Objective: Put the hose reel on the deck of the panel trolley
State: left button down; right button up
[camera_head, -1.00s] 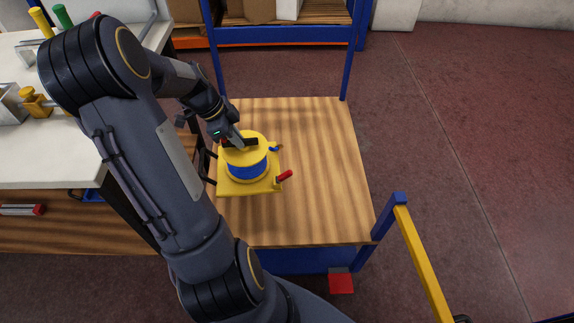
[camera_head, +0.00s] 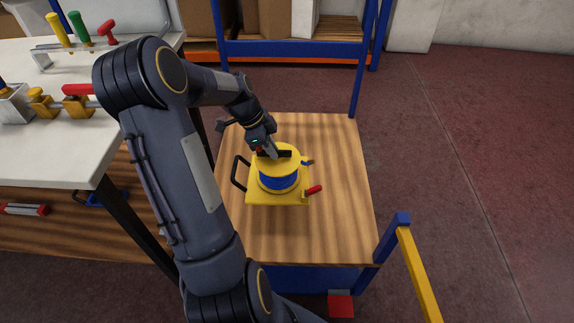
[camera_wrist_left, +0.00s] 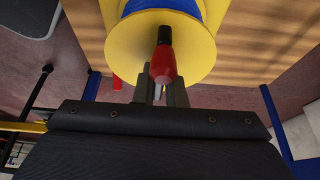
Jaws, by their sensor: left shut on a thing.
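The hose reel (camera_head: 279,181) is a yellow drum with a blue band on a square yellow base, with a black side handle and a red-tipped part at its right. In the left wrist view the yellow reel flange (camera_wrist_left: 120,45) and a red nozzle or knob (camera_wrist_left: 163,65) are close to the fingers. My right gripper is not in view.
A white workbench (camera_head: 50,150) with clamps and tools stands at the left, close to the deck. Blue trolley posts (camera_head: 369,60) rise at the back, and a yellow rail (camera_head: 418,275) stands at the front right. The deck's right side and front are clear.

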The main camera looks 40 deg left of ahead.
aim_at(285, 156)
pick_arm(q)
jog(key=w+f, duration=0.1)
jog(key=w+d+f, duration=0.1)
jog(key=f, duration=0.1)
jog(key=w+f, duration=0.2)
jog(key=shift+d+b, duration=0.3)
jog(key=shift+b, duration=0.1)
jog(key=shift+w+d+f+b, duration=0.1)
jog(key=shift+w+f+b, duration=0.1)
jog(key=shift+f, duration=0.75)
jog(key=shift+w+f+b, duration=0.1)
jog(key=shift+f+b, duration=0.05)
jog(key=shift+f, duration=0.8)
jog(key=shift+f, duration=0.15)
jog(key=c, duration=1.5)
grip_release()
jog(key=shift+s, duration=0.1)
